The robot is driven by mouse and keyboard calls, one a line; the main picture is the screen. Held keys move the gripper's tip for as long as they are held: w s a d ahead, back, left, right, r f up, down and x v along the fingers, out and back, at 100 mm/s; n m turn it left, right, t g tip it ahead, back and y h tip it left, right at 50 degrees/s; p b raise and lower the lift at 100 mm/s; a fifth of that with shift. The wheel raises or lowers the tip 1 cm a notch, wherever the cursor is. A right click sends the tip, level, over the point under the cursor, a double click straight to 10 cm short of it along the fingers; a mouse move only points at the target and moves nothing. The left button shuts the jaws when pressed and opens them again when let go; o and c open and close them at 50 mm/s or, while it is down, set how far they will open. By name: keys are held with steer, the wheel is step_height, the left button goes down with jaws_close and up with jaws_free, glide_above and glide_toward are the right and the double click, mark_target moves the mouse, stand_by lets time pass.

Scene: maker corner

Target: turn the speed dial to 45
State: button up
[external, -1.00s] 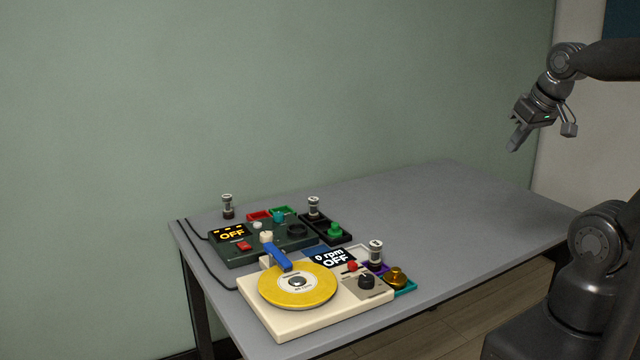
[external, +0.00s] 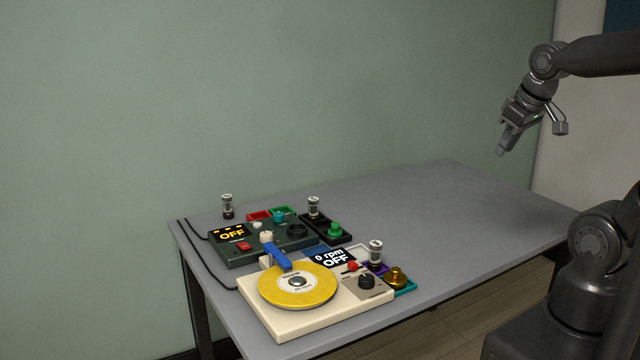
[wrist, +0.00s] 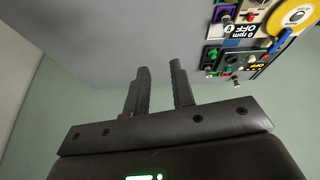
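The cream turntable (external: 285,325) sits on the grey table's near left part, with a yellow disc (external: 298,300) and a blue arm (external: 276,252) on it. Its display (external: 332,259) reads "0 rpm OFF". A black dial (external: 366,281) is on the grey panel at its right, beside a red knob (external: 352,266); the dial's pointer is too small to read. My gripper (external: 501,152) is high above the table's right side, well away from the turntable. In the wrist view my gripper (wrist: 160,68) has its fingers apart with nothing between them; the turntable display (wrist: 239,32) shows at upper right.
A dark green device (external: 265,247) with an "OFF" display (external: 231,233) stands behind the turntable. Small coloured trays, a brass knob (external: 397,276) and several dark cylinders with clear middles, one at the back left (external: 227,206), surround them. The table's right part (external: 450,210) is clear.

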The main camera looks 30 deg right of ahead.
steer(key=o, duration=0.6)
steer(key=w+a+f+n+g, duration=0.1)
steer(key=w+n, duration=0.1)
steer(key=w+a+f+n, duration=0.1)
steer(key=w+f+n, duration=0.1)
steer(key=w+a+f+n+g+h, duration=0.1)
steer(key=w+f, duration=0.1)
steer(key=shift+a+n+g, duration=0.3)
steer(key=shift+a+n, duration=0.1)
steer(key=shift+o, duration=0.2)
steer(key=w+a+f+n+g, duration=0.2)
steer(key=w+a+f+n, duration=0.2)
steer(key=a+f+n, duration=0.2)
steer(key=shift+w+a+f+n, duration=0.3)
steer(key=shift+w+f+n, duration=0.1)
steer(key=shift+f+n, duration=0.5)
steer(key=n+g+y, duration=0.4)
steer(key=n+y, duration=0.1)
steer(key=n, duration=0.7)
glide_toward(367, 277)
steer(key=x, duration=0.8)
steer(key=shift+s+a+f, duration=0.1)
steer(key=shift+a+f, duration=0.05)
steer(key=shift+f, duration=0.05)
steer(key=shift+c, duration=0.5)
steer(key=c, duration=0.9)
